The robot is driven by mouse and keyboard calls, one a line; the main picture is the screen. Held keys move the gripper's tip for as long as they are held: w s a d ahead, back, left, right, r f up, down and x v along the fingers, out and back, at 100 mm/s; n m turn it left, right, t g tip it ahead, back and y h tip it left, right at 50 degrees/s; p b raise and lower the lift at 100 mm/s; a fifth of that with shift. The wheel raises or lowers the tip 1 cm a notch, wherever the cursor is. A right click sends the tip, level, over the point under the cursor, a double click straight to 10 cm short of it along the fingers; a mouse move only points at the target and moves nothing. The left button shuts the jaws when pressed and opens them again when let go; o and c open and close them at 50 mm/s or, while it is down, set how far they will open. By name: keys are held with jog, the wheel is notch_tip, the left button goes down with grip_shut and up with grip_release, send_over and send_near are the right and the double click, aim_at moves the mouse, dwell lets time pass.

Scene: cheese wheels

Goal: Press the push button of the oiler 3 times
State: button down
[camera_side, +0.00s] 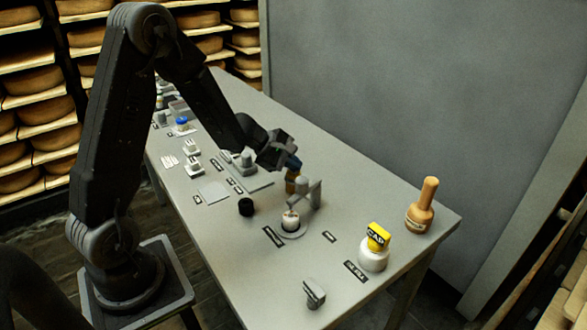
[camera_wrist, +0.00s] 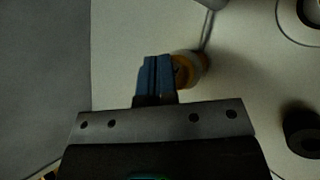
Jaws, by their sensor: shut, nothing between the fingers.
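My gripper (camera_side: 293,164) is shut and empty, its blue fingertips pointing down at the middle of the table. In the wrist view the closed fingers (camera_wrist: 156,75) partly overlap a round amber thing, which I take to be the oiler (camera_wrist: 188,69). In the side view the oiler's amber body (camera_side: 291,184) stands just below the fingertips, beside a grey bracket (camera_side: 315,192). The fingers hide part of its top, so the push button is not clear. I cannot tell whether the fingertips touch it.
A small white cylinder (camera_side: 290,221) stands on a round dish in front of the bracket. A black cylinder (camera_side: 246,207) is to its left. A yellow block (camera_side: 378,235) sits on a white round base (camera_side: 374,260), near a wooden-coloured bottle (camera_side: 420,216). A small grey part (camera_side: 314,293) lies in front.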

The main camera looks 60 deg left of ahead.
aim_at(293, 173)
jog(key=shift+f, duration=0.2)
jog(key=shift+r, duration=1.3)
jog(key=shift+r, duration=2.55)
